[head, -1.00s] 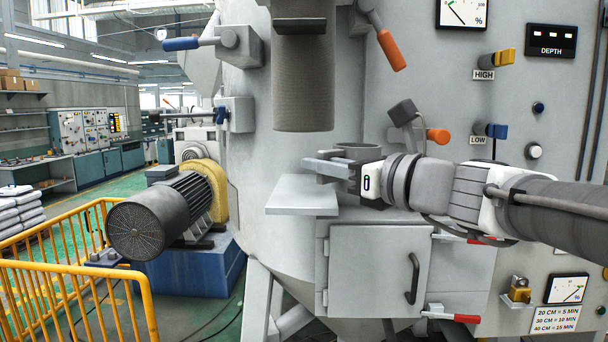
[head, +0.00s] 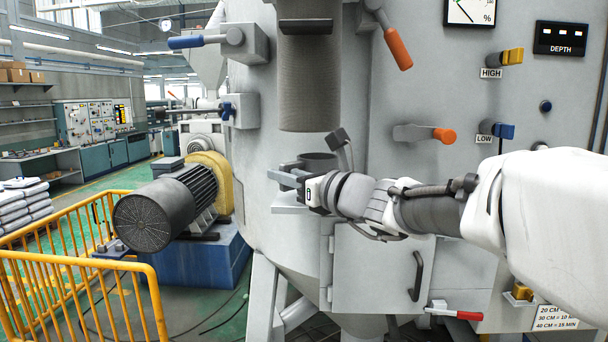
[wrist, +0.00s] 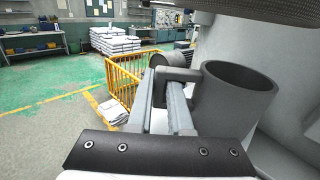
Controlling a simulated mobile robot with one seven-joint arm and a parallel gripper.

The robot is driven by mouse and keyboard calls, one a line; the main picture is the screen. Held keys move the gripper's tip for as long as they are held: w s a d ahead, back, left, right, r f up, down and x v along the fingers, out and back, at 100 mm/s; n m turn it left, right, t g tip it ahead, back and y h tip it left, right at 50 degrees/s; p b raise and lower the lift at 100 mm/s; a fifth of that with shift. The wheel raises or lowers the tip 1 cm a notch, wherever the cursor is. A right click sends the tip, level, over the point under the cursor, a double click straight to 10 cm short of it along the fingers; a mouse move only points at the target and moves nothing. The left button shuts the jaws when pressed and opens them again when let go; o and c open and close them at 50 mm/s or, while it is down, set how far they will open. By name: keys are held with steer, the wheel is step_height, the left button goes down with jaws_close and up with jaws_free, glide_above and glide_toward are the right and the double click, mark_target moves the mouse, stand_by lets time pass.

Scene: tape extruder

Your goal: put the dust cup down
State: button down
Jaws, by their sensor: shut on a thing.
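The dust cup (head: 320,160) is a dark grey, open-topped round cup with a side handle. It is upright in the head view, partly hidden behind my gripper (head: 288,177). In the wrist view the cup (wrist: 235,100) stands to the right of my gripper's fingers (wrist: 160,105), its mouth up and empty as far as I see. My fingers are shut on its handle (wrist: 180,75). A light grey shelf (head: 288,209) juts from the machine below the cup. I cannot tell whether the cup's base touches it.
A wide grey textured cylinder (head: 309,85) hangs above the cup with a gap between. Levers with orange knobs (head: 443,134) stick out at right. A motor (head: 165,215) and yellow railing (head: 75,285) stand at left.

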steer(key=c, duration=0.8)
jaws_free()
steer(key=shift+c, duration=0.2)
steer(key=b+v, duration=0.2)
steer(key=v, duration=1)
steer(key=s+f+n+g+h, duration=0.4)
steer(key=s+f+n+g, duration=0.2)
steer(key=s+f+n, duration=0.75)
steer(key=s+d+f+n+g+h, duration=0.1)
steer(key=s+d+f+n+h, duration=0.5)
steer(key=n, duration=0.7)
steer(key=shift+s+d+f+n+g+h, duration=0.35)
steer(key=shift+d+f+h, duration=0.75)
steer(key=shift+d+f, duration=1.25)
